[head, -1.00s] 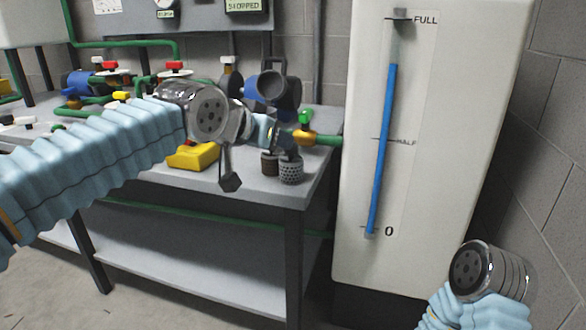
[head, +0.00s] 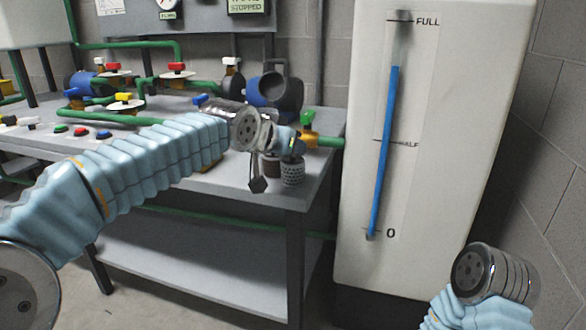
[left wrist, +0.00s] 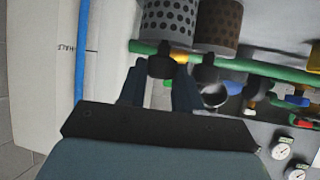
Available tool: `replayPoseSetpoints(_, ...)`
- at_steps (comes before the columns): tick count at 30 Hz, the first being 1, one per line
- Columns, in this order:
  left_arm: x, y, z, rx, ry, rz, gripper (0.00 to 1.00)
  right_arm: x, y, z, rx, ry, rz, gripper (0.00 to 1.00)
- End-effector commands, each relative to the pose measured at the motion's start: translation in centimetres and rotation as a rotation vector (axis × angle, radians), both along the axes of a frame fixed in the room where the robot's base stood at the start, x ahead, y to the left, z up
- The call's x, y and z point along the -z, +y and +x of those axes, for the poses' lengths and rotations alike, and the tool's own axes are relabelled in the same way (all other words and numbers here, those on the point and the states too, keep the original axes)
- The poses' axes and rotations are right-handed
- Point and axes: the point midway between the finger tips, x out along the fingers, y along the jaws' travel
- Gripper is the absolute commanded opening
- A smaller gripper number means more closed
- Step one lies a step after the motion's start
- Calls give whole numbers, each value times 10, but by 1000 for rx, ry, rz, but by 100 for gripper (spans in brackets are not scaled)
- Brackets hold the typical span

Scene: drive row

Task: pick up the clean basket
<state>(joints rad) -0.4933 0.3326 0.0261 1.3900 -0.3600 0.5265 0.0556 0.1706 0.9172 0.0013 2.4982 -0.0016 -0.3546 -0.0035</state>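The clean basket (head: 292,172) is a light grey perforated cylinder standing upright near the bench's front right corner. It also shows at the top of the left wrist view (left wrist: 168,20), with a dark knob towards me. A similar brown basket (head: 271,165) stands just left of it and shows beside it in the left wrist view (left wrist: 217,27). My left gripper (left wrist: 160,78) is open, its two fingers at either side of the grey basket's knob; contact cannot be told. In the head view my left wrist partly covers the basket tops. My right arm is at lower right, its gripper out of view.
The grey bench (head: 235,188) carries green pipes, coloured valves and a dark round-mouthed housing (head: 283,92) behind the baskets. A white tank with a blue level gauge (head: 385,150) stands close to the bench's right side. Push buttons (head: 80,132) are at left.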

Motion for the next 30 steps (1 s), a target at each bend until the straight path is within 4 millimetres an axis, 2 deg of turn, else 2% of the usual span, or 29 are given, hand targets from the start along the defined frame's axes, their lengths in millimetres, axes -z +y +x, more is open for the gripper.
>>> replayPoseSetpoints(1, 0, 0, 0, 0, 0, 0, 17, 0, 0, 0, 0, 0, 0, 0)
replayPoseSetpoints(4, 0, 0, 0, 0, 0, 0, 2, 0, 0, 0, 0, 0, 0, 0)
replayPoseSetpoints(5, 0, 0, 0, 0, 0, 0, 0, 0, 0, 0, 0, 0, 0, 0)
replayPoseSetpoints(17, -4, 0, 0, 0, -1, 0, 0, -1, 0, 0, 0, 0, 0, 0)
replayPoseSetpoints(20, -12, 0, 0, 0, -1, 0, 0, -4, 0, 0, 0, -1, -1, 0)
replayPoseSetpoints(24, -34, 0, 0, 0, -2, -2, 0, -12, -1, 0, 2, -1, -2, 0)
replayPoseSetpoints(30, -73, -7, -33, 4, -5, -2, 0, -16, -2, 0, 2, -3, -4, 0)
